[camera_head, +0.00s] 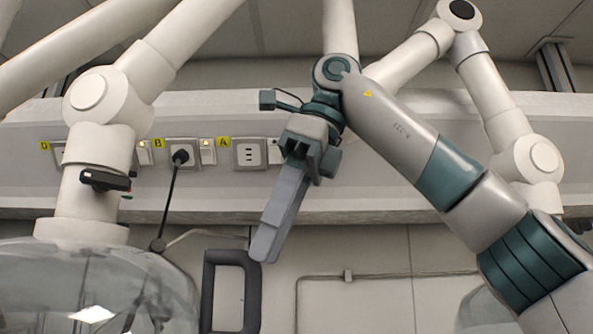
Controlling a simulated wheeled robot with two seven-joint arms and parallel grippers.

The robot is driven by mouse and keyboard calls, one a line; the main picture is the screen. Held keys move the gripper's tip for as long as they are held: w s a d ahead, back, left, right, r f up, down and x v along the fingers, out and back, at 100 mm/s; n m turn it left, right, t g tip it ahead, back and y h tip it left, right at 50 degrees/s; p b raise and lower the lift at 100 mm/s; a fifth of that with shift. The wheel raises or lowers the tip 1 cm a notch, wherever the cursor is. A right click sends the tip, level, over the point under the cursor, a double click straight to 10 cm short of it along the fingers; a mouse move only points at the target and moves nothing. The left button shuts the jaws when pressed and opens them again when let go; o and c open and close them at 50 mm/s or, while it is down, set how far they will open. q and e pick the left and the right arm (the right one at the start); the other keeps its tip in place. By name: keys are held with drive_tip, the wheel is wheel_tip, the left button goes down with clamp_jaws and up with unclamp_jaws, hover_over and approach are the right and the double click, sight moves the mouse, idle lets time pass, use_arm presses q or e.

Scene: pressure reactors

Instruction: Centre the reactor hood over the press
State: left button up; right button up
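A clear, see-through dome-shaped hood (60,285) fills the lower left, hanging from a white jointed extraction arm (95,180). Its lower part is cut off by the frame edge. Part of another clear dome (482,312) shows at the lower right, mostly behind my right arm. No press can be made out in this view. My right gripper (265,243) is at the middle, right of the left hood and apart from it, its grey fingers pointing down and left. The fingers overlap from this side, so their gap is hidden. My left gripper is not in view.
A dark upright loop handle (250,293) shows just below the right gripper's fingertips. A wall rail carries sockets (250,153) with yellow labels and a black plug (181,157) with a hanging cable. More white jointed arms (508,125) cross the upper view.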

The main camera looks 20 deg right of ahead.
drive_tip(key=p+v, duration=0.3)
drive_tip(key=v, duration=0.5)
idle(0.5)
